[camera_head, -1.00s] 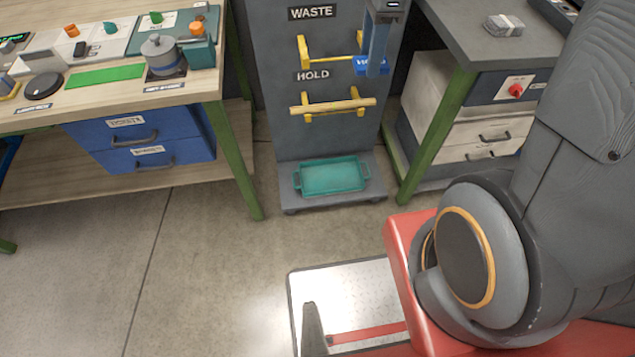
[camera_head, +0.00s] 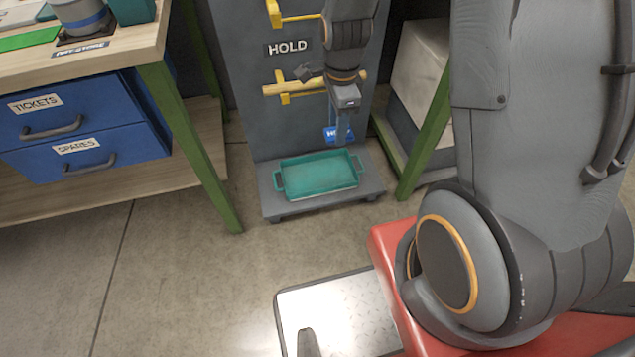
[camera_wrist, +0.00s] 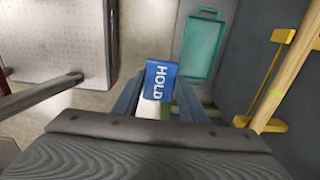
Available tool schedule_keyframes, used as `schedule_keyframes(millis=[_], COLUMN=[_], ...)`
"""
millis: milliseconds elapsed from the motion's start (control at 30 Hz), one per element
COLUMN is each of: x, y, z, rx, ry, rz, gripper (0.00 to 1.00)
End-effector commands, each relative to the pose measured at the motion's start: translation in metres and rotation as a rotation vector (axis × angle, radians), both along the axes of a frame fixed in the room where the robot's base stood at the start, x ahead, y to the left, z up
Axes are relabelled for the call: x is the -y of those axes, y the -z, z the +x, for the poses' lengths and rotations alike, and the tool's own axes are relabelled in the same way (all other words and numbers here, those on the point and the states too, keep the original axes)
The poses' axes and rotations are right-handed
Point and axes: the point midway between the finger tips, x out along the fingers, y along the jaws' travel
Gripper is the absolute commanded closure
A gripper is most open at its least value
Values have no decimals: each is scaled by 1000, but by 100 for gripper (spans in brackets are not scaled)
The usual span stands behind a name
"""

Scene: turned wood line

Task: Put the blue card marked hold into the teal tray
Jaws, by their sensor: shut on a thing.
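The blue card marked HOLD (camera_wrist: 160,81) is between the fingertips of my gripper (camera_wrist: 157,88) in the wrist view. In the head view the card (camera_head: 333,133) hangs below my gripper (camera_head: 342,128), partly hidden by a finger. My gripper is shut on the card and points down. The teal tray (camera_head: 285,189) lies on the grey base of the rack. It is empty as far as I see. The card is above the tray's back right part in the picture, apart from it. The tray also shows in the wrist view (camera_wrist: 189,56).
The grey rack panel (camera_head: 238,100) stands behind, with a wooden rod (camera_head: 272,89) on yellow brackets below a HOLD sign (camera_head: 288,48). Green table legs (camera_head: 200,160) stand on both sides. A blue drawer unit (camera_head: 80,120) is at the left.

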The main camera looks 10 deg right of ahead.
Motion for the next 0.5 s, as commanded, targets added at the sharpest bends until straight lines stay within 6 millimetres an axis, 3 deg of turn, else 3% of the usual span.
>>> schedule_keyframes(millis=[33, 500], x=[0, 0], y=[29, 207], z=[2, 7], rx=[-5, -5], ry=[-1, -14], rz=[0, -1], gripper=[83, 83])
